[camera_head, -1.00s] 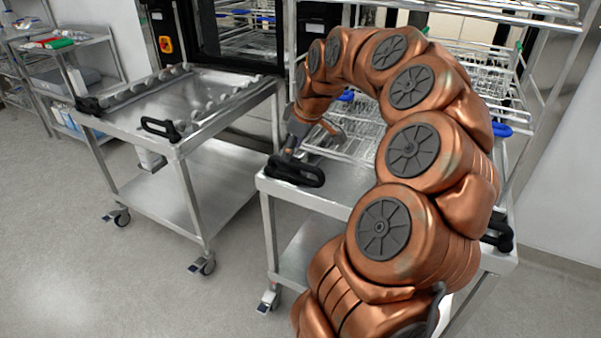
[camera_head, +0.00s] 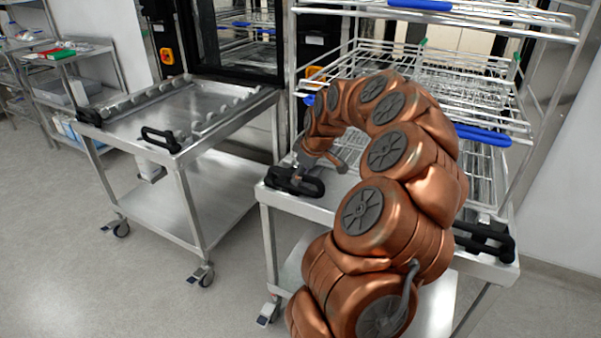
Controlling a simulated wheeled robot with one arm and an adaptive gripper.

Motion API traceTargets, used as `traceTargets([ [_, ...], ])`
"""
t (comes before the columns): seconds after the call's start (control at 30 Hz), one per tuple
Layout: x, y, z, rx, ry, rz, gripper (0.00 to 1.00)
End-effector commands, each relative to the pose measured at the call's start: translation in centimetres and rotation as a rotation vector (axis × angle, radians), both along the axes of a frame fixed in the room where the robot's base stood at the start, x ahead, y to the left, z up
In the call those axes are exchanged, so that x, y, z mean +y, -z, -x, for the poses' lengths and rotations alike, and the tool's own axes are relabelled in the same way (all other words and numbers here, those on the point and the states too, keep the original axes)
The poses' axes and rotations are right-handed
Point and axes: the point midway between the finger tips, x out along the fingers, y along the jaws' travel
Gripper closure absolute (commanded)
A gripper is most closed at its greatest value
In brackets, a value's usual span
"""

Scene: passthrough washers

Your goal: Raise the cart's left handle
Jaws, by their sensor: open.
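The cart (camera_head: 262,195) in front of me is a metal frame on wheels, with a wire rack on its top. Its black left handle (camera_head: 312,188) is a loop at the near left corner, lying roughly level. Its right handle (camera_head: 484,236) is at the near right corner, partly behind my arm. My copper arm curves over the cart, and my gripper (camera_head: 319,166) points down at the left handle, its grey fingers apart. One finger overlaps the handle in the picture; I cannot tell if it touches. Nothing shows between the fingers.
A second, empty cart (camera_head: 190,106) with black handles stands at the left. Behind are the washer (camera_head: 236,52) and its dark door frame. A shelf unit (camera_head: 75,85) stands at the far left. The floor (camera_head: 90,270) at the front left is clear.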

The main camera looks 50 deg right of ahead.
Motion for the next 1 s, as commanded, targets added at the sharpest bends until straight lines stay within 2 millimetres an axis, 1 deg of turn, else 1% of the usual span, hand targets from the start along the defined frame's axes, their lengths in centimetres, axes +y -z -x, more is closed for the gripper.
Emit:
traceTargets([
  [0.23,0.0,0.09,-0.05,-0.001,0.0,0.0,0.53],
  [0.6,0.02,0.1,-0.05,-0.001,0.0,0.0,0.91],
  [0.7,0.03,0.1,-0.04,-0.001,-0.001,-0.001,1.0],
  [1.0,0.06,0.11,-0.05,0.0,0.0,-0.001,1.0],
])
